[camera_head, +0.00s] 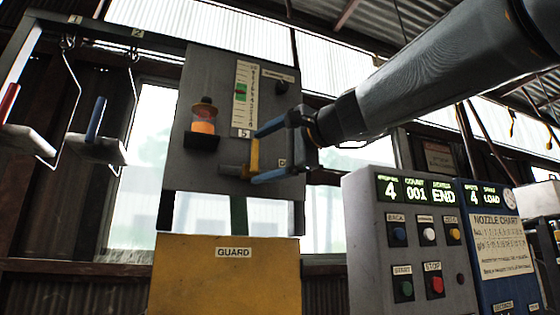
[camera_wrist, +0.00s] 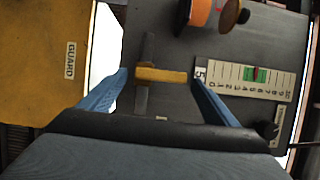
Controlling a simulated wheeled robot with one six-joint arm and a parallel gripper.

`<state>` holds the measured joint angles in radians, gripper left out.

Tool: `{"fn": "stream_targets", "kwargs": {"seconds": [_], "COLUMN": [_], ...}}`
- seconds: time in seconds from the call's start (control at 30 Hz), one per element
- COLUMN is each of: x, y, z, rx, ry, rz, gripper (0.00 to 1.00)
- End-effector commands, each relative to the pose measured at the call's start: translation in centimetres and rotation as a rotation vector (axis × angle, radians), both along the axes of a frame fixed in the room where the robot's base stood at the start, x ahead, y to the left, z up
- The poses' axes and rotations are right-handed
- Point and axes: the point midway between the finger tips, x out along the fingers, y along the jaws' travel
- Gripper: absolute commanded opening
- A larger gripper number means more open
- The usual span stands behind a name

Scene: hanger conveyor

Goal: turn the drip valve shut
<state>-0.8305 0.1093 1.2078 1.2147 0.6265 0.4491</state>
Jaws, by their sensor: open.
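The drip valve's yellow handle (camera_head: 254,156) stands upright on the grey panel in the head view, crosswise to a short grey pipe (camera_head: 234,170). In the wrist view the yellow handle (camera_wrist: 162,75) lies across the middle of the picture over the grey pipe (camera_wrist: 147,52). My gripper (camera_head: 257,156) is open at the panel, one blue finger near each end of the handle. In the wrist view my gripper (camera_wrist: 160,77) has its fingertips beyond both handle ends, with small gaps visible. I cannot tell the exact depth between fingertips and handle.
An amber cup (camera_head: 203,118) sits left of the valve. A scale (camera_head: 243,98) with a green marker is above it, and a black knob (camera_head: 281,87) is to its upper right. A yellow guard (camera_head: 225,275) is below. A control box (camera_head: 410,255) stands right; hangers (camera_head: 72,100) hang left.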

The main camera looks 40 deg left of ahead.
Motion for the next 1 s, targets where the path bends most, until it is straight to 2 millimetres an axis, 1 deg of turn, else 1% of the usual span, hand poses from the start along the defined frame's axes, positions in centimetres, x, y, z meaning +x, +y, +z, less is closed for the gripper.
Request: {"fn": "stream_targets", "kwargs": {"seconds": [0.13, 0.4, 0.53, 0.7, 1.0], "x": [-0.1, -0.9, -1.1, -1.3, -1.3], "y": [-1.2, -5.5, -6.9, -7.6, -7.6], "z": [0.0, -0.1, -0.1, -0.1, -0.1], "rx": [0.001, 0.002, 0.001, 0.000, 0.000], "ry": [-0.001, -0.001, 0.000, 0.000, 0.000], "rz": [-0.001, -0.001, 0.000, 0.001, 0.001], "gripper": [0.83, 0.83, 0.83, 0.83, 0.83]}}
